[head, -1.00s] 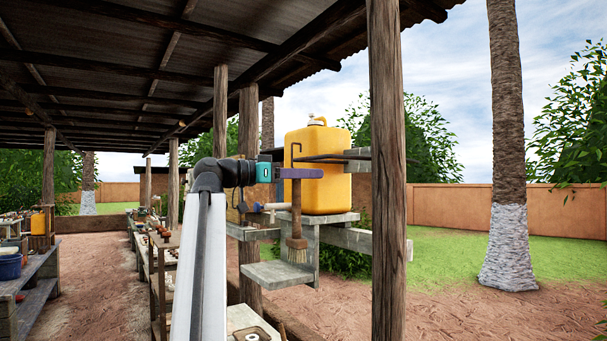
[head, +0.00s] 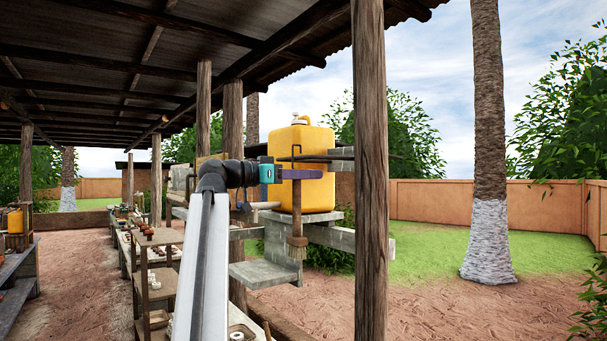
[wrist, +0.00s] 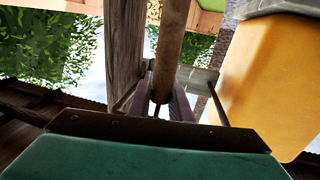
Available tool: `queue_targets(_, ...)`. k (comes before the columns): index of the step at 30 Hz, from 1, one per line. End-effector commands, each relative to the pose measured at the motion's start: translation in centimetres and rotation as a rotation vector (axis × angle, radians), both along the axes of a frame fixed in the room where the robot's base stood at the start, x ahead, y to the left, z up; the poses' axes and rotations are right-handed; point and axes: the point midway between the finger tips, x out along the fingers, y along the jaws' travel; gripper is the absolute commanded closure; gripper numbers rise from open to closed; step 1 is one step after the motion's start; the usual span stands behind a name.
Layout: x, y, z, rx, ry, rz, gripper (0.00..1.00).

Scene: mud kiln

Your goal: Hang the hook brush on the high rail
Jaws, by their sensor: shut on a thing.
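My gripper (head: 300,174), with purple fingers, is shut on the wooden handle of the hook brush (head: 297,208). The brush hangs upright, bristles down and its dark hook up above the fingers. In the wrist view the handle (wrist: 172,45) stands between the fingers (wrist: 170,106). The high rail (head: 340,158) is a dark, thin bar running sideways beside the wooden post, at about the height of the hook. The hook's top shows slightly above the rail line. I cannot tell whether the hook touches the rail or is in front of it.
A yellow jerrycan (head: 312,140) stands on a grey block shelf (head: 318,217) behind the brush. A thick wooden post (head: 370,190) rises just right of it. Benches with small items (head: 150,240) stand at left.

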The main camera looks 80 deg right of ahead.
Motion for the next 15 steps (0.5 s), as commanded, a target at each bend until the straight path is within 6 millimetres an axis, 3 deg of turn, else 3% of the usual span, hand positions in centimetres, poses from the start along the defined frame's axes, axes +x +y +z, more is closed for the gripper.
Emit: queue_targets(15,-0.2,-0.2,-1.9,-0.001,0.001,0.000,1.00)
